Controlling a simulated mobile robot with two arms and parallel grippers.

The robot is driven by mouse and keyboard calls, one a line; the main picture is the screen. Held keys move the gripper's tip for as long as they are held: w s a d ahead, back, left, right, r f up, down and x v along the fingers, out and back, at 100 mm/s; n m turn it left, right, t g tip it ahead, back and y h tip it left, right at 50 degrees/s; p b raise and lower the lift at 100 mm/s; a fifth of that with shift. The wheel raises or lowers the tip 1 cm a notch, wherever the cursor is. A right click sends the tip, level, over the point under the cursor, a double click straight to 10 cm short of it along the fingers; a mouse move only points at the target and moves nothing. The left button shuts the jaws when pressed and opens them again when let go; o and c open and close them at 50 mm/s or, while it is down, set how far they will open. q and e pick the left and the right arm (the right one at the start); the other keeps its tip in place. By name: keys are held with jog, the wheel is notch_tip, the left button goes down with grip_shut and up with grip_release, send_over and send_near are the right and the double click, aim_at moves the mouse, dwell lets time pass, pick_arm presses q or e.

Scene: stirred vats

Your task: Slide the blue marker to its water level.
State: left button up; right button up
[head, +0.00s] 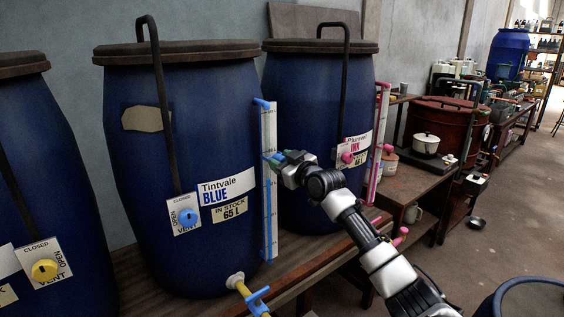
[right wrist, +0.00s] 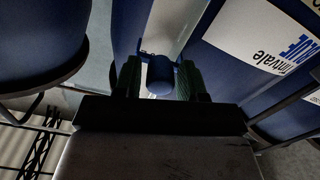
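The blue vat (head: 140,235), labelled "Tintvale BLUE" and "IN STOCK 65 L", stands on a wooden bench. Its upright white gauge strip (head: 270,215) with a blue edge runs up its right side. My right gripper (head: 277,158) is at the upper middle of the strip. The arm and fingers mostly hide the marker in the head view. My left gripper is out of view.
A second vat (head: 285,100) with a pink gauge strip (head: 380,130) stands just right, behind my arm. The blue vent dial (head: 188,217) and the tap's blue handle (head: 258,297) are on the blue vat's front. A bent dark rod (head: 163,110) stands out of its lid.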

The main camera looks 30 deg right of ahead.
aim_at(270, 177)
grip_shut()
notch_tip(270, 177, down, 7)
jog(key=b, duration=0.5)
jog(key=shift+f, duration=0.15)
jog(key=shift+o, duration=1.6)
grip_release()
